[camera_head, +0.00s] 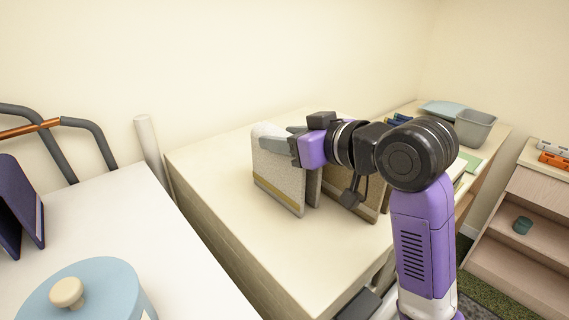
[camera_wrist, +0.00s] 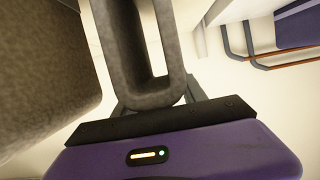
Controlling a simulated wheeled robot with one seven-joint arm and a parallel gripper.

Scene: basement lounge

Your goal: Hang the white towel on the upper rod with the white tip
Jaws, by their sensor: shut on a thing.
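The white towel (camera_head: 277,178) is a folded, speckled pale slab with a tan band near its lower edge. It stands upright over the cream counter, and I cannot tell whether it touches the top. My gripper (camera_head: 277,140) is shut on its upper part. In the wrist view the towel (camera_wrist: 152,92) shows as a grey rounded fold between the fingers of my gripper (camera_wrist: 158,100). Dark bent rods (camera_head: 95,140) with a copper-coloured crossbar (camera_head: 30,130) stand at the far left; they also show in the wrist view (camera_wrist: 232,45). I cannot make out a white tip on them.
A brownish towel (camera_head: 362,205) stands just right of the held one. A navy folded piece (camera_head: 18,200) is at the left edge. A pale post (camera_head: 149,143) rises between the white table (camera_head: 130,215) and the counter (camera_head: 225,160). A blue lidded pot (camera_head: 95,290) is in front.

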